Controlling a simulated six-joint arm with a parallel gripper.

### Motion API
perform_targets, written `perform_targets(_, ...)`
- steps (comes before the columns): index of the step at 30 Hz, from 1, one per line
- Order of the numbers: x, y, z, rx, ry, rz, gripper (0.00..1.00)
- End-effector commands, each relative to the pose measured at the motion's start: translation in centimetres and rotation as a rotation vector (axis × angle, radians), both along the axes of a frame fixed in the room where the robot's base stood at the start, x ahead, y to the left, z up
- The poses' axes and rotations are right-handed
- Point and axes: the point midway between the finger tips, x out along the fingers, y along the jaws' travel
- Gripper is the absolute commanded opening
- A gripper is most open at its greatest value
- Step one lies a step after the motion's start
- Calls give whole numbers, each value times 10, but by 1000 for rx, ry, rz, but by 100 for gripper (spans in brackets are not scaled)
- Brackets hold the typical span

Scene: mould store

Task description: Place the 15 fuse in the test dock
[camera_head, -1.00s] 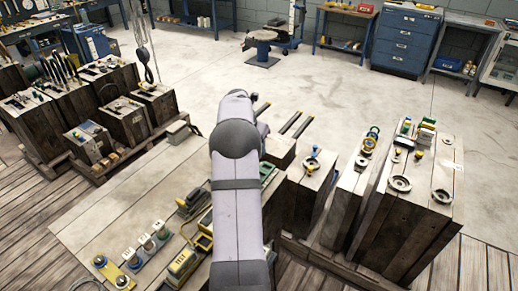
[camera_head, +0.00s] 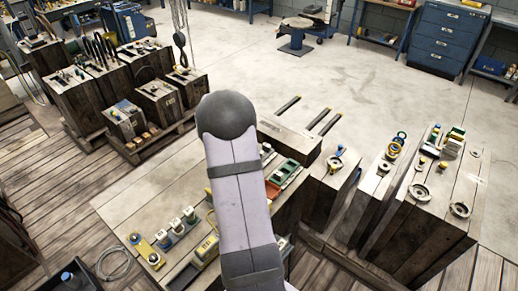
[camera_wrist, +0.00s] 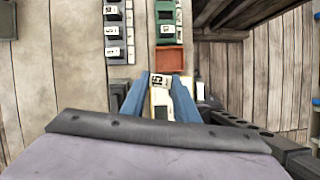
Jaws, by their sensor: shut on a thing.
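In the wrist view, my gripper (camera_wrist: 164,88) has two blue fingers shut on a pale fuse with yellow parts (camera_wrist: 160,98). A white label with dark digits, seemingly 15, faces the camera on it. Beyond the fingertips is a green strip (camera_wrist: 165,40) with labelled pieces and a reddish-orange part (camera_wrist: 168,58) at its near end. I cannot tell for sure which fixture is the test dock. In the head view a green and red fixture (camera_head: 287,172) stands on the bench, right of my arm. My arm hides the gripper there.
A strip of white labelled blocks (camera_head: 178,227) lies left of my arm on the wooden bench (camera_head: 125,205); a dark strip with similar labels (camera_wrist: 117,30) shows in the wrist view. Wooden blocks with rings (camera_head: 420,191) stand at right. A cable coil (camera_head: 113,264) lies at lower left.

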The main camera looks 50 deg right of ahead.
Motion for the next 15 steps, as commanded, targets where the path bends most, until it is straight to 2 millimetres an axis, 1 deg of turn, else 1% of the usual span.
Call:
perform_targets(1, -2, 11, -3, 2, 5, -55, 6)
perform_targets(5, -9, 35, -13, 1, 6, -260, 6)
perform_targets(8, -16, 54, -20, 2, 5, -455, 6)
perform_targets(11, -23, 73, -28, 0, 5, -678, 6)
perform_targets(15, -32, 98, -36, 0, 5, -1033, 6)
